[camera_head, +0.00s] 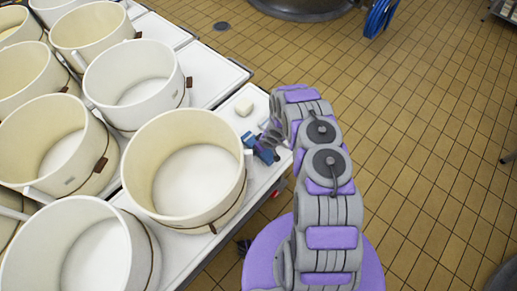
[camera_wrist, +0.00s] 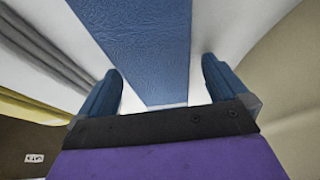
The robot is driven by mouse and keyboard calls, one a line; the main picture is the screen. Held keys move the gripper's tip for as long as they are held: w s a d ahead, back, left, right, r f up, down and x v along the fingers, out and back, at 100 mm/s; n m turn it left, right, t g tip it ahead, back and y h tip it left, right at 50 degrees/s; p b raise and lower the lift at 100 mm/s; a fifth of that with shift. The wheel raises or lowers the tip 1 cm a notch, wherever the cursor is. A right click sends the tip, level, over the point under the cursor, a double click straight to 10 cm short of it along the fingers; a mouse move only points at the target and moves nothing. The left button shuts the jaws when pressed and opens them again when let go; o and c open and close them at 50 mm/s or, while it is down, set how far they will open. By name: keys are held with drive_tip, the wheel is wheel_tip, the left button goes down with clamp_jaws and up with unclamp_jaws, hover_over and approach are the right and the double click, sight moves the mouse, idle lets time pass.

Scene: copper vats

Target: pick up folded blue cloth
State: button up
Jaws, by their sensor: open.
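The folded blue cloth (camera_wrist: 140,35) shows in the wrist view as a long, flat blue piece with a woven texture. It runs from the top edge down between the fingers of my gripper (camera_wrist: 160,68). The two blue fingers stand apart, one on each side of the cloth, and a gap shows beside each. In the head view my gripper (camera_head: 261,148) is low over the white table, just right of the nearest cream pot. Blue cloth and blue fingers are hard to tell apart there, and my arm hides part of that spot.
A large cream pot (camera_head: 165,190) stands close left of my gripper, with several more pots beyond it on the white tables (camera_head: 208,78). Open tiled floor (camera_head: 425,130) is to the right.

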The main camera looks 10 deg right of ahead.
drive_tip(key=shift+d, duration=0.1)
drive_tip(key=shift+d, duration=0.15)
drive_tip(key=shift+c, duration=1.1)
drive_tip(key=c, duration=0.9)
drive_tip(key=shift+r, duration=0.1)
